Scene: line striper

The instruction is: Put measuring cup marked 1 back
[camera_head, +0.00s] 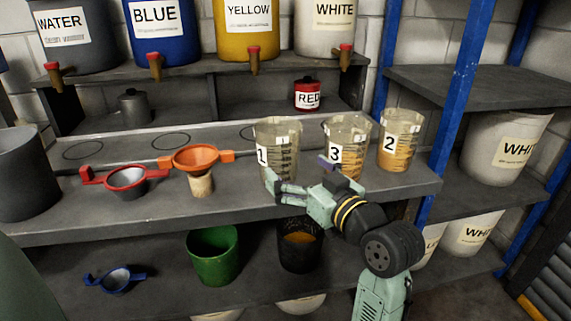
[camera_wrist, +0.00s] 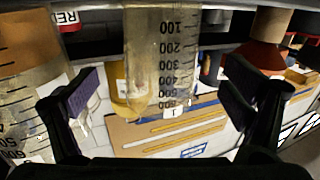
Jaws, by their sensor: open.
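The clear measuring cup marked 1 (camera_head: 277,152) stands upright on the middle shelf, left of the cup marked 3 (camera_head: 352,132) and the cup marked 2 (camera_head: 398,142). My gripper (camera_head: 300,173) is open in front of cup 1, one finger near its lower left and the other by cup 3. In the wrist view, cup 1 (camera_wrist: 163,60) appears upside down between the open fingers of my gripper (camera_wrist: 158,95), with a gap on each side. Whether the fingertips reach alongside it is unclear. Cup 3 (camera_wrist: 25,80) shows at the left, behind a finger.
Outlined circles (camera_head: 84,150) mark the shelf behind. An orange funnel (camera_head: 197,158) and a red funnel (camera_head: 127,180) sit left of cup 1. A small RED pot (camera_head: 307,94) stands behind. A green bucket (camera_head: 213,255) and dark bucket (camera_head: 300,250) are below. A blue post (camera_head: 455,110) rises right.

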